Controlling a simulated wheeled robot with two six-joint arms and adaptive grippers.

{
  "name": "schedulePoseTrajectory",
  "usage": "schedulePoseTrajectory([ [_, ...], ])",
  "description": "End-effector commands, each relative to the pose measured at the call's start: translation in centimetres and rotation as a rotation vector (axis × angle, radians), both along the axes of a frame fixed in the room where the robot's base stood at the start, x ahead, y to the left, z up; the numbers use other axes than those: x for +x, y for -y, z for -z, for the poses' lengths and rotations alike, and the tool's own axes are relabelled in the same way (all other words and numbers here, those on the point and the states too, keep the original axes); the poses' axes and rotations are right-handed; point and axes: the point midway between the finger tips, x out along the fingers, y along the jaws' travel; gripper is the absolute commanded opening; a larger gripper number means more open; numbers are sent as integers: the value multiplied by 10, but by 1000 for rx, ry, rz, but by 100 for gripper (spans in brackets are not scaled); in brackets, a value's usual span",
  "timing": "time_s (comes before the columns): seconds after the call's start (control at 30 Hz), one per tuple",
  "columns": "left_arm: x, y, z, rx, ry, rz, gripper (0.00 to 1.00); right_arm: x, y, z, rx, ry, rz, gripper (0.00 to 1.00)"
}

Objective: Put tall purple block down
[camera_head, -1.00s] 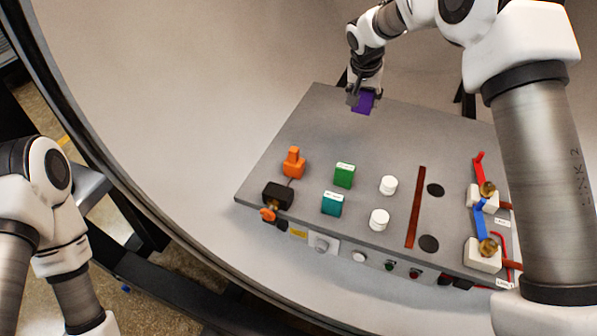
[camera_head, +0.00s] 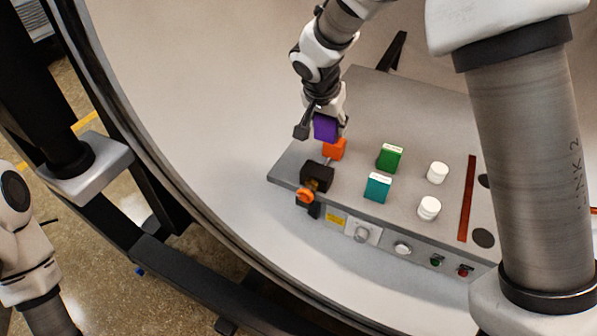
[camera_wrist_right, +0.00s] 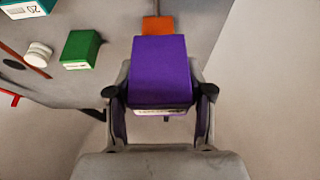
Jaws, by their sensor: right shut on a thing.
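The tall purple block (camera_head: 325,128) is held between the fingers of my right gripper (camera_head: 320,121). In the right wrist view the purple block (camera_wrist_right: 160,72) fills the middle, gripped between both fingers (camera_wrist_right: 160,98). In the head view it appears over the far left part of the grey panel (camera_head: 415,135), just behind the orange piece (camera_head: 334,150), partly covering it. I cannot tell whether the block touches the panel. My left arm shows at the left edge of the head view, but its gripper is out of frame.
A green block (camera_head: 390,158), a teal block (camera_head: 377,188) and two white cylinders (camera_head: 437,173) stand on the panel. A black fixture with an orange knob (camera_head: 306,196) sits at its left corner. The panel's far middle is clear.

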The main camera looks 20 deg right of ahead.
Motion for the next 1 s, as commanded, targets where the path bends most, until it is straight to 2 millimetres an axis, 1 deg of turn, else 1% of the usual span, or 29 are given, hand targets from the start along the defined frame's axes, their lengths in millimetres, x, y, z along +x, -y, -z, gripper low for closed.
schedulePoseTrajectory([
  [0.03,0,0,1,0,0,1,40,-3,0,8,0,-3,3,0],
  [0.2,0,0,1,0,1,1,40,-3,0,45,0,-4,2,0],
  [0.37,0,0,3,0,1,1,40,-2,0,70,0,-3,2,0],
  [0.5,0,0,6,0,1,1,40,-2,0,94,0,-3,2,0],
  [0.57,0,0,6,0,1,1,40,-2,0,97,0,-1,4,0],
  [0.77,0,0,5,0,1,1,40,-2,0,97,0,0,3,0],
  [0.93,0,0,12,0,0,1,40,-2,0,101,0,0,4,0],
  [0.97,0,0,11,0,0,1,40,-2,0,101,1,0,4,59],
  [1.0,0,0,10,0,0,1,40,-2,0,100,1,0,4,73],
])
